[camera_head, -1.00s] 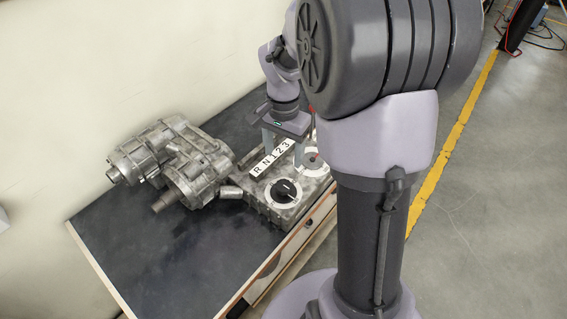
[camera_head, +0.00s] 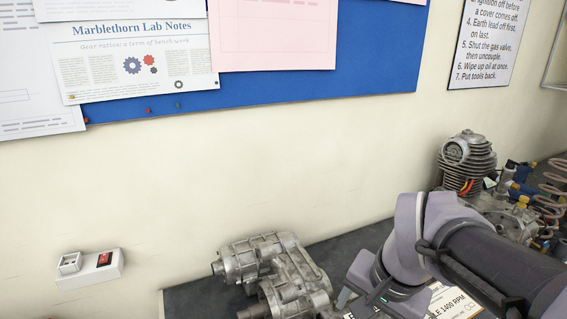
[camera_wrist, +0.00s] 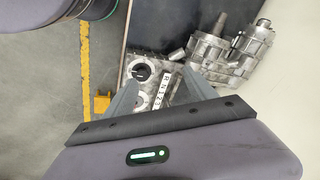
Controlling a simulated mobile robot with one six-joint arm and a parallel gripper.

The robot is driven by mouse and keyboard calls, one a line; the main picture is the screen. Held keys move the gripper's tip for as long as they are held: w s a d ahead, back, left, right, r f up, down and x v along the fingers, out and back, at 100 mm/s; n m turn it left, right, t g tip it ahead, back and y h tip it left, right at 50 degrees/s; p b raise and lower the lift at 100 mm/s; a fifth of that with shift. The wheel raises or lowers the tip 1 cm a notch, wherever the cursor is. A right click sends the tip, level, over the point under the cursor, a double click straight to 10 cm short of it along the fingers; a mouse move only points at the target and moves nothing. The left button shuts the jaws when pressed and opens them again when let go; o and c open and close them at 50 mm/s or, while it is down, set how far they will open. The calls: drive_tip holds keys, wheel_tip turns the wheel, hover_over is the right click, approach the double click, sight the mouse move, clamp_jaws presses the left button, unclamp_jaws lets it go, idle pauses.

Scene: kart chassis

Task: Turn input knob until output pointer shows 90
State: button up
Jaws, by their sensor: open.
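In the wrist view, a metal housing (camera_wrist: 158,62) on the dark bench carries a black knob (camera_wrist: 141,72) on a white dial. A label strip (camera_wrist: 165,90) with letters and digits lies along it. A second, paler dial is partly hidden by a finger, and its pointer reading cannot be made out. My gripper (camera_wrist: 160,78) is open and empty, its fingers apart over the housing; I cannot tell its height above it. In the head view, my gripper (camera_head: 362,298) is at the lower right and the dials are out of sight.
A grey gearbox (camera_head: 275,268) stands on the bench and also shows in the wrist view (camera_wrist: 228,50). A finned engine (camera_head: 467,162) and a coil spring (camera_head: 553,190) stand at right. A white switch box (camera_head: 90,268) and a blue noticeboard (camera_head: 300,85) are on the wall.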

drive_tip(key=s+a+n+t+y, duration=0.1)
drive_tip(key=s+a+n+t, duration=0.1)
drive_tip(key=s+a, duration=0.4)
drive_tip(key=s+n, duration=0.1)
drive_tip(key=s, duration=0.2)
drive_tip(key=shift+a+r+n+t, duration=0.15)
drive_tip(key=shift+n+t, duration=0.15)
drive_tip(key=shift+n, duration=0.1)
idle(1.6)
